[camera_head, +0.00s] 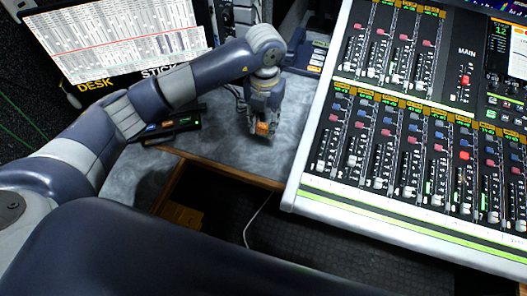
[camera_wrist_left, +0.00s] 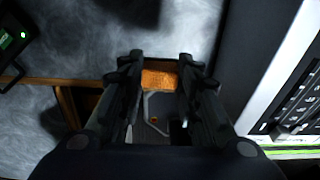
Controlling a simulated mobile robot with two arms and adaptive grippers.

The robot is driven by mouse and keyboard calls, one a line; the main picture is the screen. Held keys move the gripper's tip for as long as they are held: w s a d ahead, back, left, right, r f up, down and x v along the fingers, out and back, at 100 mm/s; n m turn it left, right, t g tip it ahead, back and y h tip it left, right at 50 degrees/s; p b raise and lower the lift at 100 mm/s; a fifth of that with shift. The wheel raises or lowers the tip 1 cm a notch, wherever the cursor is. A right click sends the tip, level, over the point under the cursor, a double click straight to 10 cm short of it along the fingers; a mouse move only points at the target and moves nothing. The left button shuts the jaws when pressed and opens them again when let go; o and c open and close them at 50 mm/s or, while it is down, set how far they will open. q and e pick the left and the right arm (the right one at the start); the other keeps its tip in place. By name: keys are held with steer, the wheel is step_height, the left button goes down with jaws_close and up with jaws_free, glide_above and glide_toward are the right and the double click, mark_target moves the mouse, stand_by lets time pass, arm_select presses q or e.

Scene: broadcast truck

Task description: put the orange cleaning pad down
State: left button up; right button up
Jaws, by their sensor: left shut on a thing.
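The orange cleaning pad (camera_head: 262,128) shows as a small block between the fingers of my left gripper (camera_head: 262,134) in the head view. The left wrist view shows the pad (camera_wrist_left: 159,79) again, between the two dark fingertips (camera_wrist_left: 160,68). My left gripper is shut on it and points down over the grey desk surface (camera_head: 225,135), close to the front edge. I cannot tell whether the pad touches the desk. My right gripper is in neither view.
A large mixing console (camera_head: 410,130) stands right of the gripper. A black device with coloured labels (camera_head: 168,128) lies on the desk to the left. A monitor (camera_head: 115,40) stands behind. The desk's wooden edge (camera_head: 228,169) is in front, with a cable (camera_head: 258,215) below.

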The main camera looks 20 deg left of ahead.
arm_select(q)
step_height(320, 180, down, 9)
steer(key=shift+s+f+p, duration=0.1)
steer(key=shift+p, duration=0.4)
steer(key=shift+f, duration=0.25)
steer(key=shift+f, duration=0.1)
steer(key=shift+f, duration=0.15)
steer(key=o, duration=1.1)
